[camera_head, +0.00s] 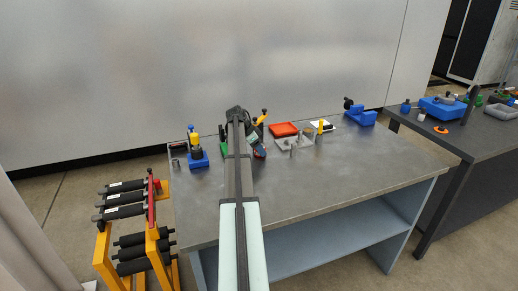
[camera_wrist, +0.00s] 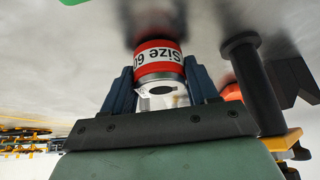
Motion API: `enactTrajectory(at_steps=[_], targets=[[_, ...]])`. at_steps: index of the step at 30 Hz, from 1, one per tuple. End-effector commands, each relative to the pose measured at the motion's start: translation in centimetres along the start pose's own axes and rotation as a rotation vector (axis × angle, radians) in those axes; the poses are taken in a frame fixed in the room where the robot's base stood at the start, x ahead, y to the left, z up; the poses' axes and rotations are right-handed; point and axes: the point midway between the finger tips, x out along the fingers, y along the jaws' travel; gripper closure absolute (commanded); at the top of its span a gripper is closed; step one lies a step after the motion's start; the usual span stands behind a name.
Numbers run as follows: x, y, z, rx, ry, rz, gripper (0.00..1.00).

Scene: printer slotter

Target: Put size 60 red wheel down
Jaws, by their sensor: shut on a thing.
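The red wheel (camera_wrist: 158,58), marked "Size 60", has a red band and a pale metal hub. In the wrist view it sits between the two dark blue fingers of my gripper (camera_wrist: 160,82), which is shut on it. A dark blurred reflection lies close against the wheel on the grey surface, so it is near that surface; I cannot tell whether it touches. In the head view my gripper (camera_head: 256,145) is over the back part of the metal table (camera_head: 320,175), and my arm hides most of it.
A red tray (camera_head: 282,129) and a grey holder with pegs (camera_head: 291,144) stand right of my gripper. A blue-and-yellow tool (camera_head: 197,154) stands left, and a blue block (camera_head: 361,117) at the far right. The table's front is clear. A roller rack (camera_head: 130,215) stands at the left.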

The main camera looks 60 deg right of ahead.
Motion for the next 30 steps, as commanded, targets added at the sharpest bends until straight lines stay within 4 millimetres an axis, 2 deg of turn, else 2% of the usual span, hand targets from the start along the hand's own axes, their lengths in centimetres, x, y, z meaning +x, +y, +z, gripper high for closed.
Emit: enactTrajectory(at_steps=[1, 2, 9, 20, 25, 30], targets=[[0.1, 0.0, 0.1, 0.0, 0.0, 0.0, 0.73], [0.2, 0.0, 0.1, 0.0, 0.0, 0.0, 0.4], [0.1, 0.0, 0.1, 0.0, 0.0, 0.0, 0.17], [-0.3, 0.0, -0.1, 0.0, 0.0, -0.001, 0.16], [-2.5, 0.0, 0.0, -0.001, 0.0, -0.001, 0.16], [-5.7, 0.0, -0.1, 0.0, 0.0, -0.002, 0.16]])
